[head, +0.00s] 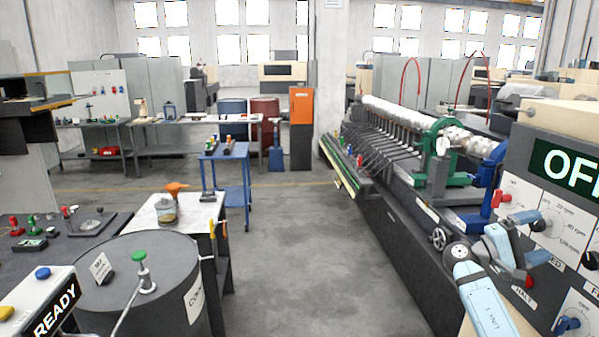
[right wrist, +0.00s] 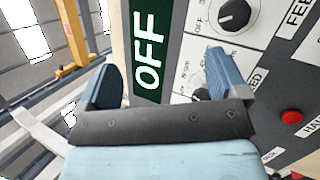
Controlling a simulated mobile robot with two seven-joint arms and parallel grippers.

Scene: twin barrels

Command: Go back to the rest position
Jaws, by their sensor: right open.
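My right gripper (head: 536,238) is at the right of the head view, in front of the machine's control panel (head: 511,188). Its blue fingers stand apart with nothing held between them. In the right wrist view the open gripper (right wrist: 160,82) faces the panel, with the green OFF display (right wrist: 149,45) and a black knob (right wrist: 235,14) beyond the fingers. I cannot tell whether a finger touches the panel. A red button (right wrist: 291,116) marked HALT is to the right of the fingers, clear of them. My left gripper is not in view.
The long lathe-like machine (head: 400,245) fills the right side. A dark drum (head: 130,285) with a green-knobbed lever stands at the lower left, beside a READY box (head: 25,318). A blue cart (head: 232,170) stands farther back. The grey floor (head: 290,250) between is clear.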

